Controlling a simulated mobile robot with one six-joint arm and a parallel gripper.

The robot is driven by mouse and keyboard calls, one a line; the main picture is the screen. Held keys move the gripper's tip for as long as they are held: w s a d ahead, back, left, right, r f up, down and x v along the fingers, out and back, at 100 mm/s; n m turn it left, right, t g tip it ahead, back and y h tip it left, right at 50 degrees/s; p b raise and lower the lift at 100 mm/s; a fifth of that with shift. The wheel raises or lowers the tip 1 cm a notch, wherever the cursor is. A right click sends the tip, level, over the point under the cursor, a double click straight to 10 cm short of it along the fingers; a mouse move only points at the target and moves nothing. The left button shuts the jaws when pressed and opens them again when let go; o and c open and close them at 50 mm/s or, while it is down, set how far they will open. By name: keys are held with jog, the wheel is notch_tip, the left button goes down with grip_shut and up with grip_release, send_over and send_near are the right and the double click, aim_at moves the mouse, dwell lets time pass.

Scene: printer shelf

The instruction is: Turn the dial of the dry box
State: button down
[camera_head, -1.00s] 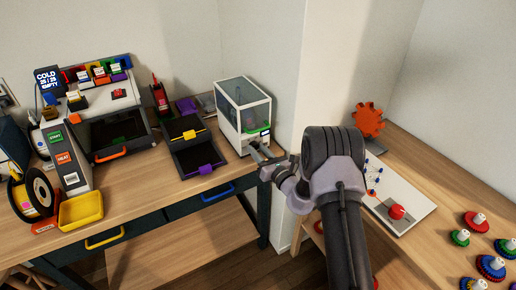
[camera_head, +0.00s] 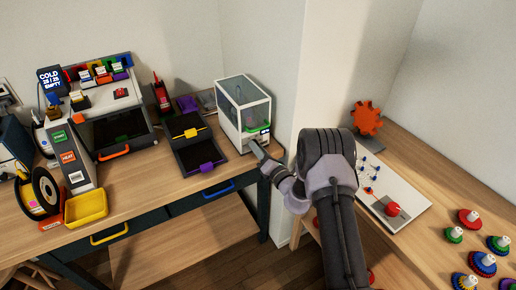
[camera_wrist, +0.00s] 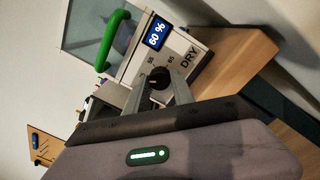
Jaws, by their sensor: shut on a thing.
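The dry box (camera_head: 243,107) is a white box with a clear top and a green handle, standing at the right end of the wooden bench. In the wrist view, its front panel (camera_wrist: 190,58) shows "DRY", a display reading "60 %" (camera_wrist: 157,33) and the marks 55 and 65. The black dial (camera_wrist: 156,78) sits on that panel between my two fingertips. My gripper (camera_wrist: 157,84) is shut on the dial, one finger on each side. In the head view, my gripper (camera_head: 257,148) reaches the lower front of the box and hides the dial.
Black trays with yellow and purple tabs (camera_head: 197,149) stand left of the box. A yellow bin (camera_head: 86,207) and a spool (camera_head: 43,190) are farther left. A wall corner (camera_head: 300,90) stands close on the right. A side table (camera_head: 430,240) holds gears.

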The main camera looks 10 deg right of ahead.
dwell(0.4)
jog(key=c, duration=1.1)
grip_release()
jog(key=p+v, duration=0.3)
jog(key=v, duration=1.4)
jog(key=shift+s, duration=0.25)
